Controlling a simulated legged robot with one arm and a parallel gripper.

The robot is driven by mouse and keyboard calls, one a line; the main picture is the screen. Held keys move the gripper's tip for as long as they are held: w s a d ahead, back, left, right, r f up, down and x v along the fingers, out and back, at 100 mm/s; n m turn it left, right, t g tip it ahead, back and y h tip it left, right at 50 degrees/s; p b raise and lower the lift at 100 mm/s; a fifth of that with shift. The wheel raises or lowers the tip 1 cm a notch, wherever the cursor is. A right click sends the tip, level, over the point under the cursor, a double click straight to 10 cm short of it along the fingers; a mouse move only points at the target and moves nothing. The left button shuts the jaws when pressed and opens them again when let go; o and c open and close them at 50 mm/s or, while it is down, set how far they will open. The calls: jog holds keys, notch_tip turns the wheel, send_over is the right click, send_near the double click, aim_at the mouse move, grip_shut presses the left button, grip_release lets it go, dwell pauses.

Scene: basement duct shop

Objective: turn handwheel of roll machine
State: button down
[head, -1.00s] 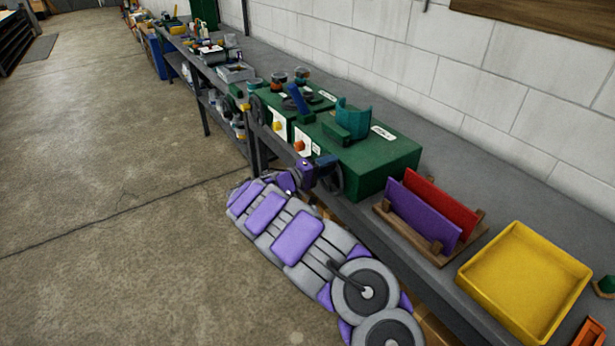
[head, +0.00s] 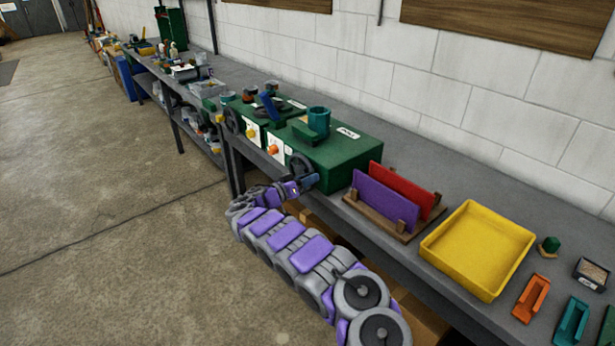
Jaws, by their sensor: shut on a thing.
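The roll machine is a green box (head: 345,155) on the bench, with a white label on top and a white front panel with an orange knob (head: 272,149). A teal sheet (head: 319,122) stands on it, curled into a nearly closed tube. Its dark handwheel (head: 297,163) is on the front face near the bench edge. My gripper (head: 308,183) is at the lower rim of this wheel, shut on what looks like its handle. The exact grip is small and partly hidden by my purple and grey arm.
Another green machine with a blue lever (head: 268,106) and its own wheel (head: 232,121) stands farther left. Right of the roll machine are a wooden rack with purple (head: 384,206) and red (head: 403,190) sheets and a yellow tray (head: 478,248). The floor left is clear.

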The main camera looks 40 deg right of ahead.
jog(key=shift+s+f+m, duration=0.15)
jog(key=shift+f+m, duration=1.05)
jog(key=shift+m, duration=0.6)
jog(key=shift+a, duration=0.1)
jog(key=c, duration=1)
grip_release()
jog(key=shift+f, duration=0.15)
jog(key=shift+a, duration=0.15)
jog(key=a+p, duration=0.1)
jog(key=a, duration=0.7)
jog(key=a+p, duration=0.1)
jog(key=a, duration=0.8)
jog(key=shift+s+p, duration=0.2)
jog(key=shift+p, duration=0.2)
jog(key=shift+d, duration=0.1)
